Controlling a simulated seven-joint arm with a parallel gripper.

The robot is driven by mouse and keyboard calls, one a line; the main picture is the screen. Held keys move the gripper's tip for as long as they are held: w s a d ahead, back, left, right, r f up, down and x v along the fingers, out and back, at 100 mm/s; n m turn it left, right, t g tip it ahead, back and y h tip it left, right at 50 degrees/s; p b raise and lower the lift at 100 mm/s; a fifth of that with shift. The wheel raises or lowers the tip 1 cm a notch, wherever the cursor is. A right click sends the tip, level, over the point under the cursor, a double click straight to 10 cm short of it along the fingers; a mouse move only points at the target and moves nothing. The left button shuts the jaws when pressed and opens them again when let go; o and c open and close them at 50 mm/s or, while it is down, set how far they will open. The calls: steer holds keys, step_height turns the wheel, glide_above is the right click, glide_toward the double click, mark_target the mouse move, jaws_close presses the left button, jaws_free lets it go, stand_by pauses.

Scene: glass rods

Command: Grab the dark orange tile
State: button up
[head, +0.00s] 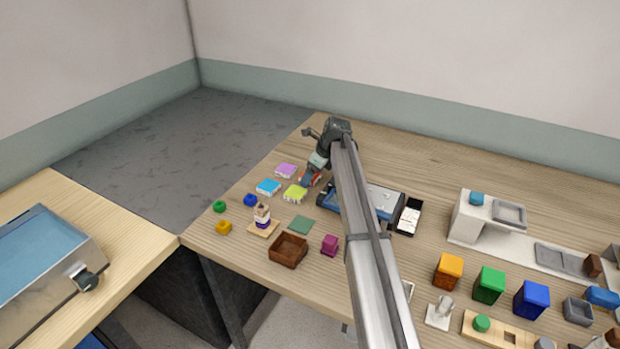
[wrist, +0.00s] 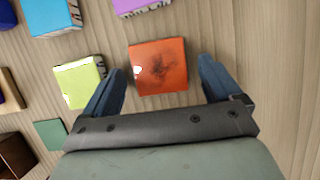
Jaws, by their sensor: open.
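The dark orange tile (wrist: 158,66) lies on the wooden table in the wrist view, with a dark smudge on its top face. My gripper (wrist: 162,76) is open. Its two blue fingers are on the left and right of the tile, with a gap showing on the right side and a narrow one on the left. In the head view my gripper (head: 311,180) is low over the table at the orange tile, which is mostly hidden by it. I cannot tell the height of the fingertips over the table.
A yellow-green tile (wrist: 79,82) is just outside the left finger. A blue tile (wrist: 50,14) and a purple tile (head: 285,171) are farther off. A green flat square (head: 300,224), a brown box (head: 288,250) and a blue-grey case (head: 382,202) are nearby.

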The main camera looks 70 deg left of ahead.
steer(key=c, duration=1.2)
steer(key=shift+r, duration=0.1)
steer(key=shift+c, duration=0.2)
